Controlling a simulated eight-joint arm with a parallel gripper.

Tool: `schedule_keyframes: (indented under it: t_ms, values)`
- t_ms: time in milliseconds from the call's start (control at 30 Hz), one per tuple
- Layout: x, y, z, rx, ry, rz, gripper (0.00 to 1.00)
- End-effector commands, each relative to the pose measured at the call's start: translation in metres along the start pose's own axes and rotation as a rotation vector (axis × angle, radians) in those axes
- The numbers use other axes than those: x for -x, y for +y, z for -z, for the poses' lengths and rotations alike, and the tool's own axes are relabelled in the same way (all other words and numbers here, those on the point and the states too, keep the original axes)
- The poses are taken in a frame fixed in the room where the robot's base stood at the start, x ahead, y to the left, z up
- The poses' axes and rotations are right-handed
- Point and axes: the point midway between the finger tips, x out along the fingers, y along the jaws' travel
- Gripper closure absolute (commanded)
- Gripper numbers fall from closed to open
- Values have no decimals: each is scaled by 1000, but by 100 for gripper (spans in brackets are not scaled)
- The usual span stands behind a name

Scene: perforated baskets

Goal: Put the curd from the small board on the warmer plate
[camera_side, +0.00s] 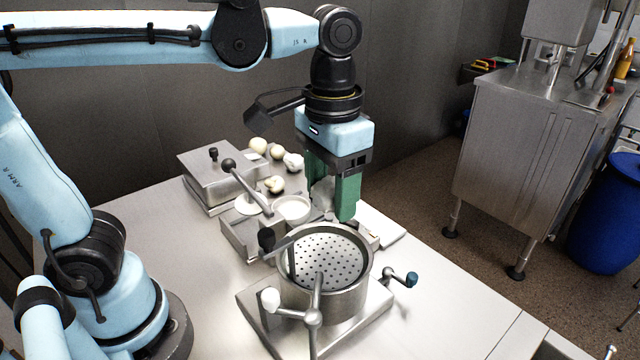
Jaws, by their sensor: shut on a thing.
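My gripper (333,195) points down with its green fingers over the back edge of the perforated metal basket. It is shut on a pale greyish lump (323,194), which looks like curd and is partly hidden by the near finger. The lump is above the table, close to the basket's rim. The small board is not clearly made out; my fingers hide part of the area behind the basket. I cannot tell for sure which metal surface is the warmer plate; a lidded steel box (212,178) stands at the back left.
The perforated basket (366,262) sits on a metal base with several knobbed handles around it. A white-filled bowl (292,209) and a steel tray (238,238) stand behind it. Several pale lumps (277,153) lie at the back. The table's right front is clear.

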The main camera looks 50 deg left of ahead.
Motion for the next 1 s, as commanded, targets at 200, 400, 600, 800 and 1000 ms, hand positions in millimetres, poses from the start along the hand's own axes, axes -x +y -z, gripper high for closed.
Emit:
schedule_keyframes:
  t_ms: [200, 400, 600, 800, 1000]
  values:
    - [-6, 0, -4, 0, 0, 0, 71]
    - [-25, 0, -4, 0, 0, 0, 71]
    - [-47, 0, -4, 0, 0, 0, 71]
    - [-68, 0, -4, 0, 0, 0, 71]
    - [-82, 0, -3, 0, 0, 0, 71]
